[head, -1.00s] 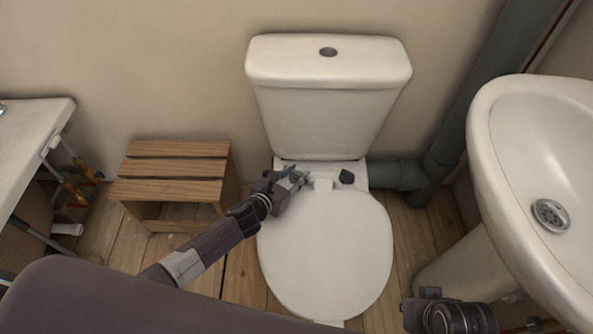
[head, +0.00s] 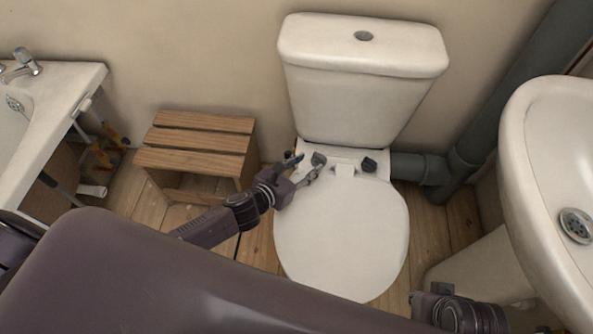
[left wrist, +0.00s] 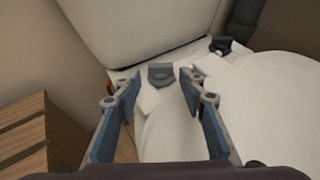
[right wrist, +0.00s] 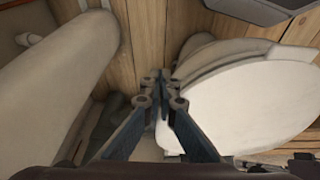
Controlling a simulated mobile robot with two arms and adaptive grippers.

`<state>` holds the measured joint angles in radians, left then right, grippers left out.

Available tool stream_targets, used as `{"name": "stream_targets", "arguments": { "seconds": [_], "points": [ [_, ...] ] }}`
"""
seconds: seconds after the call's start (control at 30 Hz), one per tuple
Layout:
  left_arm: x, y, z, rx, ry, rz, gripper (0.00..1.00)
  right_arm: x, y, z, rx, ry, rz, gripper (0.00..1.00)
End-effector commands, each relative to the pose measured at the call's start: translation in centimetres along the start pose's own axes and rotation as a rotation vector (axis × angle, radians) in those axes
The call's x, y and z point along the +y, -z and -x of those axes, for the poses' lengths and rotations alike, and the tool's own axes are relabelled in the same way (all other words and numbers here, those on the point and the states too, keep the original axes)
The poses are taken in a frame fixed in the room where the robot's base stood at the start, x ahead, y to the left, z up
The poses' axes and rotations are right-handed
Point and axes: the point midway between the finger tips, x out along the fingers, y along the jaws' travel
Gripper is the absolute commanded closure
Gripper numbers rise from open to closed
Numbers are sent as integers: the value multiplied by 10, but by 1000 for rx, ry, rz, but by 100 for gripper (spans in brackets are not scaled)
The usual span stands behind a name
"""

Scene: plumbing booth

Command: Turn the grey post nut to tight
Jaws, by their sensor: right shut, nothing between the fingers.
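Two dark grey nuts with wing-like tops sit on the white toilet ledge behind the closed lid. The left one (head: 319,159) also shows in the left wrist view (left wrist: 161,74); the right one (head: 369,164) shows there too (left wrist: 221,45). I cannot tell which is the post nut meant. My left gripper (head: 302,168) is open and empty at the left nut. In the left wrist view that nut shows between and just beyond the fingertips, with no visible contact. My right gripper (right wrist: 160,88) is shut and empty, beside the toilet lid (right wrist: 235,100).
The cistern (head: 362,85) rises behind the nuts. A wooden step stool (head: 196,146) stands left of the toilet, and a bath edge (head: 75,90) lies farther left. A washbasin (head: 540,170) is at right, and a grey waste pipe (head: 420,168) runs beside the toilet.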

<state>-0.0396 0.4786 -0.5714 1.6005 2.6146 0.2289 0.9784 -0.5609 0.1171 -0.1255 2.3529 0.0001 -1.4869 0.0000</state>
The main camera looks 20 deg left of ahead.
Motion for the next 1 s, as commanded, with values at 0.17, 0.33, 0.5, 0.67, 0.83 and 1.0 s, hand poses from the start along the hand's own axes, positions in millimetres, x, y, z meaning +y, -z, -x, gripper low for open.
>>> {"name": "stream_targets", "arguments": {
  "seconds": [0.17, 0.33, 0.5, 0.67, 0.83, 1.0],
  "points": [
    [0, 2, 32, 3, 1, 0, 62, 0, 0, 0, 0, 0, 0, 100],
    [0, 1, 49, 2, -1, 0, 62, 0, 0, 0, 0, 0, 0, 100],
    [0, 0, 53, 1, -1, 0, 62, 0, 0, 0, 0, 0, 0, 100],
    [0, 0, 53, 1, -1, 0, 62, 0, 0, 0, 0, -1, 0, 100],
    [0, 0, 53, 0, 0, 0, 62, 0, 0, 0, 0, -1, 0, 100],
    [-2, -2, 53, -6, 4, -7, 62, 0, 0, 0, 0, 0, 0, 100]
  ]
}}
